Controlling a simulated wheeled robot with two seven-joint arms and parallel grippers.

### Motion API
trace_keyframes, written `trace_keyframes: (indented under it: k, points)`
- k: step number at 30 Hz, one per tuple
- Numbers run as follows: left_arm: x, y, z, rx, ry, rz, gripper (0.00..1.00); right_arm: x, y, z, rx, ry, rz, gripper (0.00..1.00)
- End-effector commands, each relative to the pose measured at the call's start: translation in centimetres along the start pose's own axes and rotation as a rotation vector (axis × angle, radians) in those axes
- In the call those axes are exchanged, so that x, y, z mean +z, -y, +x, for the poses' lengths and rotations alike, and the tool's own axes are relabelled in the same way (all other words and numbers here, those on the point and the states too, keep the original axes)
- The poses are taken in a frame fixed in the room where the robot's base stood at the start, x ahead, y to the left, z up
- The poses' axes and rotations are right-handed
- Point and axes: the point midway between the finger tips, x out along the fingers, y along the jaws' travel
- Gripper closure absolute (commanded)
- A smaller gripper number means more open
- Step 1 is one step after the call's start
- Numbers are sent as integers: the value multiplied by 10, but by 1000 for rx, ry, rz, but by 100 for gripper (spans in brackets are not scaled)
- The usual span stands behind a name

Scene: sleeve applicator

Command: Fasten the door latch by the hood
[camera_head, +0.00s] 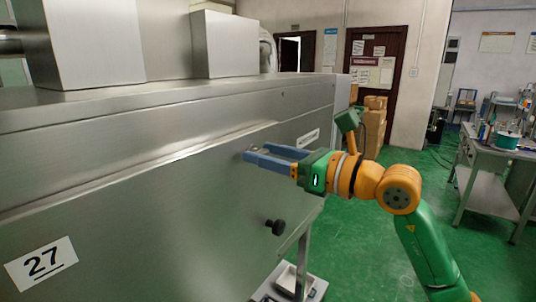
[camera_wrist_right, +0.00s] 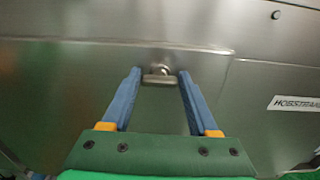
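The steel hood (camera_head: 150,160) fills the left and middle of the head view, with a door panel edge running across its face. The latch (camera_wrist_right: 160,76) is a small metal piece on a round mount, seen in the wrist view just under the panel's upper edge. My right gripper (camera_head: 250,161) reaches to the latch from the right. In the wrist view its blue fingers (camera_wrist_right: 158,76) are apart, one on each side of the latch, with gaps between finger and metal. In the head view the fingers hide most of the latch. My left gripper is not in view.
A black knob (camera_head: 276,227) sticks out of the hood's face below my right gripper. A label with 27 (camera_head: 41,264) is at lower left. A workbench (camera_head: 490,160) stands at far right. Boxes (camera_head: 374,125) are stacked behind my right arm. Green floor (camera_head: 365,255) is open between.

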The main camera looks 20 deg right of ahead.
Motion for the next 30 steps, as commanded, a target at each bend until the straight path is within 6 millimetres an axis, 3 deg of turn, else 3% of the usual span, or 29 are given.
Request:
trace_keyframes:
  k: [1, 3, 12, 22, 30]
  points:
    - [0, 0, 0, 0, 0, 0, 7, 0, 0, 0, 0, 0, 1, 27]
    - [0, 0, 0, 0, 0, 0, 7, 0, 0, 0, 0, 0, 0, 10]
    - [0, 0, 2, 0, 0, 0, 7, -1, 0, -2, -1, 1, -2, 10]
    - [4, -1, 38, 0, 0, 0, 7, -4, 1, -62, -3, 1, -2, 10]
    - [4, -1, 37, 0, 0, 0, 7, 0, 0, -71, 0, 0, 0, 10]
